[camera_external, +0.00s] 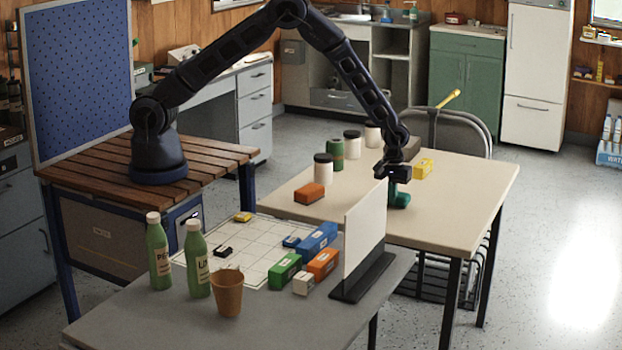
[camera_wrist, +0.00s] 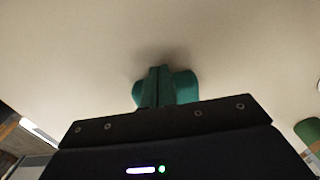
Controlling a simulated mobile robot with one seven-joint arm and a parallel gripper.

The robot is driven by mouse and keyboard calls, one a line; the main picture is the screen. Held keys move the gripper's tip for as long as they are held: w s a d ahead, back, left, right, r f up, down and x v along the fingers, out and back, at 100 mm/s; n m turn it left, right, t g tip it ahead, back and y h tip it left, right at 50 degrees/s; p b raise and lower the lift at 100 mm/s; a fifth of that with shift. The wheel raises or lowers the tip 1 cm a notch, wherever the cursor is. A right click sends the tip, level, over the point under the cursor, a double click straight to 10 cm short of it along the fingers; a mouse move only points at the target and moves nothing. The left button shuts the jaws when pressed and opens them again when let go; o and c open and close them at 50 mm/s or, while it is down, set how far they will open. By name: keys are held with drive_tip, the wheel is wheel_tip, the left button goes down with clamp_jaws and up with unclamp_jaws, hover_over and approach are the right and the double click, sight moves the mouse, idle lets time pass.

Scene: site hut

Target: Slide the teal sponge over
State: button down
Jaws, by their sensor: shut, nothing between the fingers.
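The teal sponge (camera_external: 403,199) lies on the beige table (camera_external: 470,205), near its front edge and just right of the white upright panel. My gripper (camera_external: 391,194) points down at it from above, with its fingers shut and nothing between them. In the wrist view, the sponge (camera_wrist: 186,84) shows on both sides of the closed fingers (camera_wrist: 154,85), which hide its middle. I cannot tell whether the fingertips touch the sponge.
The white panel (camera_external: 364,228) stands on the grey table beside the sponge. A yellow block (camera_external: 423,169) and a brown block (camera_external: 411,148) lie behind my gripper. An orange block (camera_external: 309,193) and several jars stand left. The beige table's right side is clear.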

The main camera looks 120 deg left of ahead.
drive_tip(key=a, duration=1.3)
drive_tip(key=shift+d, duration=0.1)
